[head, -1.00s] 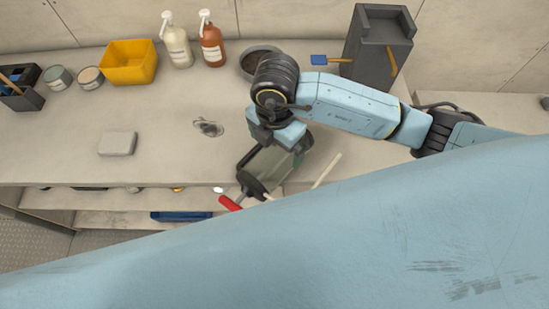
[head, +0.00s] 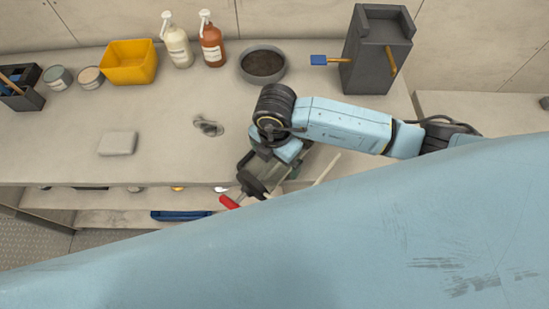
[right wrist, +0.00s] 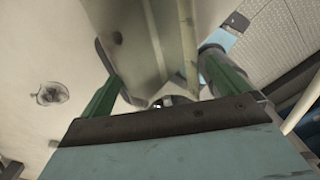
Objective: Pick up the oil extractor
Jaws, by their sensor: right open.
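The oil extractor, as far as I can tell, is the grey-green body with a dark end (head: 250,181) at the counter's front edge, partly under my right gripper (head: 279,163). A red handle (head: 229,202) shows beside its dark end; whether it is joined on is unclear. In the right wrist view, the pale body of the extractor (right wrist: 140,35) lies between the two green fingers of my right gripper (right wrist: 158,60). The right gripper is open, with a finger on either side of the body. Contact cannot be told. My left gripper is not in view.
A drain hole (head: 208,127) and a grey block (head: 117,143) are on the counter. At the back stand a yellow bin (head: 128,65), two pump bottles, a round dark pan (head: 263,64) and a dark grey stand (head: 375,55). My light blue body hides the front right.

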